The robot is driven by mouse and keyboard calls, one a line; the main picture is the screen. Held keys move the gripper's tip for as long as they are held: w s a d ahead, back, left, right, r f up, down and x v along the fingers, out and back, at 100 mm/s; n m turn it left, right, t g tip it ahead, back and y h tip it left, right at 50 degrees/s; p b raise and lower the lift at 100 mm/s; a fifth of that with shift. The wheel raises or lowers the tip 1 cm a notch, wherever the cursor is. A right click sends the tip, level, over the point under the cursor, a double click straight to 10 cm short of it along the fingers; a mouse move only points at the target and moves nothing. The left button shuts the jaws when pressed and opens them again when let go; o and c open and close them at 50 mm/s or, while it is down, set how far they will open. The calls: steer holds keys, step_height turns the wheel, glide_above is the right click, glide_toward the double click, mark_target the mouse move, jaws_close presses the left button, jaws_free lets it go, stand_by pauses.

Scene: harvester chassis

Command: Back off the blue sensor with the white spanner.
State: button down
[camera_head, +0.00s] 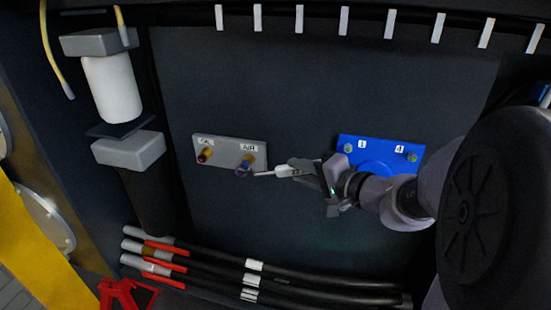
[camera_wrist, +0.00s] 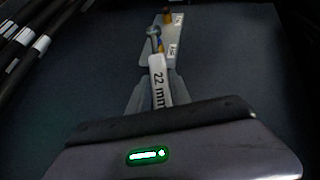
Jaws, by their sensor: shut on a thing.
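The white spanner (camera_head: 288,171) is in my gripper (camera_head: 318,172), which is shut on its handle. The handle reads "22 mm" in the wrist view (camera_wrist: 157,78). Its metal head reaches left to the blue sensor (camera_head: 242,171), on a brass fitting beside the "AIR" label. The head is at or touching the sensor; I cannot tell if the jaws are seated around it. In the wrist view the head (camera_wrist: 153,32) overlaps the fitting area and hides part of the sensor. My gripper (camera_wrist: 157,92) stays to the right of the grey plate (camera_head: 225,149).
A second sensor with a dark red tip (camera_head: 204,155) sits left on the same plate. A blue plate (camera_head: 379,145) with bolts is behind my arm. Black hoses (camera_head: 200,268) run below. A white filter (camera_head: 111,88) stands left. The dark panel between is clear.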

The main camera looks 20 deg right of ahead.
steer(key=shift+w+d, duration=0.15)
steer(key=shift+w, duration=0.05)
steer(key=shift+w+d, duration=0.4)
steer(key=shift+w, duration=0.2)
steer(key=shift+w+a+r+g+h+p, duration=0.1)
steer(key=shift+a+r+g+h+p, duration=0.05)
steer(key=shift+r+p, duration=0.3)
steer(key=shift+w+a+r+g+h+p, duration=0.1)
steer(key=shift+r+g+h+p, duration=0.05)
steer(key=shift+r+p, duration=0.3)
steer(key=shift+s+d+f+b, duration=0.15)
steer(key=shift+f+b, duration=0.5)
steer(key=shift+b, duration=0.55)
steer(key=shift+r, duration=0.15)
